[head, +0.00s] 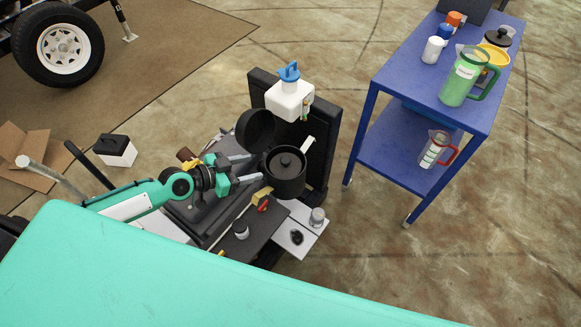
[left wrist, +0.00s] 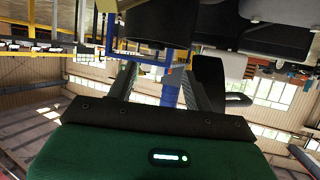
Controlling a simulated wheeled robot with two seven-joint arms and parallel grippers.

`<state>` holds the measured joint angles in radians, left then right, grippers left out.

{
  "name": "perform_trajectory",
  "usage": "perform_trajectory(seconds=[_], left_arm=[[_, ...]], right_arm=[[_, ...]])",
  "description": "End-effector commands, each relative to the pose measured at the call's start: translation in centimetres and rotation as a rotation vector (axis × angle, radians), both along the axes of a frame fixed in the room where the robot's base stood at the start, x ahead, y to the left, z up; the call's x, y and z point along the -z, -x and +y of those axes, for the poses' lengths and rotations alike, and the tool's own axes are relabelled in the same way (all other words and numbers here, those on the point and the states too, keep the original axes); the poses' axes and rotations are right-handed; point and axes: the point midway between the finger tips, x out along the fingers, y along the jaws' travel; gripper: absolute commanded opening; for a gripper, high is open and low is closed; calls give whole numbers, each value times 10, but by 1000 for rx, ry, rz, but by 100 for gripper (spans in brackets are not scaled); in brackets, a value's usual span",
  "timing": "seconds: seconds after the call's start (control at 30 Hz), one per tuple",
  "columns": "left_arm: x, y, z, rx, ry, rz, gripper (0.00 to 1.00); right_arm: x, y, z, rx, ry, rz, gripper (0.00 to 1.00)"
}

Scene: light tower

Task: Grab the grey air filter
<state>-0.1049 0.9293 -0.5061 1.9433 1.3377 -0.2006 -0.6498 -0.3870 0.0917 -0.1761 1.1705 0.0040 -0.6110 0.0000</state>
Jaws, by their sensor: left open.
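A round dark canister (head: 284,185) stands on the machine with its round lid (head: 256,131) swung up. A dark grey round piece with a central knob (head: 286,162) sits in its top; I cannot tell for certain that this is the air filter. My left gripper (head: 256,167) is open, just left of the canister, its fingers pointing at it. In the left wrist view, the spread fingers (left wrist: 165,88) have a dark rounded body (left wrist: 160,22) at their far end; contact cannot be told. My right gripper is not in view.
A white tank with a blue cap (head: 290,97) stands behind the canister. A small silver-grey cylinder (head: 317,217) rests on a white plate at the front. A blue cart (head: 398,85) with a green jug (head: 461,80) stands right. A turquoise surface (head: 190,285) fills the foreground.

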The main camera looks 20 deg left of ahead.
Motion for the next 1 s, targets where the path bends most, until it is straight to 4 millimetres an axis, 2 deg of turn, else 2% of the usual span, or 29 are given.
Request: perform_trajectory(seconds=[0.3,0.5,0.77,1.0], left_arm=[[14,-31,-30,1,3,-1,52],[25,-46,-44,1,1,0,52],[28,-55,-53,1,1,0,52],[40,-74,-75,0,2,1,52]], right_arm=[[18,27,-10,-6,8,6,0],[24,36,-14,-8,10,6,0],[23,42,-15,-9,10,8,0],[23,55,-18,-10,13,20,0]])
